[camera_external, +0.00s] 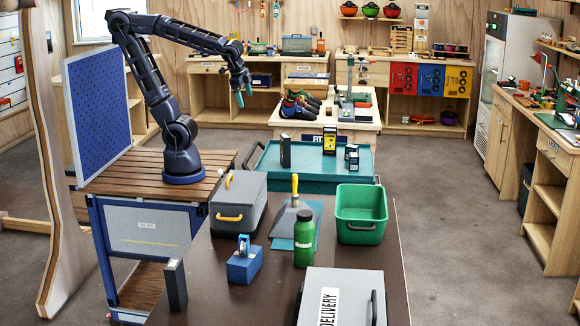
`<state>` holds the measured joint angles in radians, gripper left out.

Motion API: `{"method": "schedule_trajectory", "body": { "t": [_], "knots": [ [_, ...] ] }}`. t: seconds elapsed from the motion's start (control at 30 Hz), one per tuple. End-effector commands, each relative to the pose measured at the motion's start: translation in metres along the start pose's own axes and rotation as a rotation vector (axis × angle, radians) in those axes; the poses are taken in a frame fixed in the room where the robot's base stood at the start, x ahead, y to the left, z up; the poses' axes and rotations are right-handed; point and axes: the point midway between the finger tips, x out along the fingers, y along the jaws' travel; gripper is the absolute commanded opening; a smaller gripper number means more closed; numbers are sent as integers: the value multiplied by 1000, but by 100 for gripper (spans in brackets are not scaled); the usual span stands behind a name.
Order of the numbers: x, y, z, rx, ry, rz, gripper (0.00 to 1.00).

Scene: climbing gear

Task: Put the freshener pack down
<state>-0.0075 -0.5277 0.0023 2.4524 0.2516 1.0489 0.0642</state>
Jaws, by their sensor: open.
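My gripper (243,92) is raised at the upper middle of the external view, above the teal tray cart. It is open, and I see nothing between its fingers. I cannot tell for sure which item is the freshener pack. A yellow-and-black pack (330,140) stands upright on the teal tray (312,172), below and right of my gripper. A dark upright box (285,151) stands left of it on the same tray. Small black-and-white boxes (351,157) stand to its right. All these are apart from my gripper.
The front dark table (225,305) holds a grey case (238,205), a green bin (361,213), a green bottle (304,240), a blue tape dispenser (244,262) and a delivery box (342,298). A fitting bench (305,118) with shoes stands behind the tray. The tray's front has free room.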

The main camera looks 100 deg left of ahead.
Motion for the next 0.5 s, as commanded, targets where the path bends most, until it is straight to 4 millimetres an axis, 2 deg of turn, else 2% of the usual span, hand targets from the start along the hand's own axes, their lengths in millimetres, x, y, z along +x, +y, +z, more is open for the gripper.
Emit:
{"method": "schedule_trajectory", "body": {
  "t": [0.2,0.5],
  "knots": [
    [-20,31,24,-131,156,121,85],
    [-30,48,35,-206,239,198,85]
  ]
}}
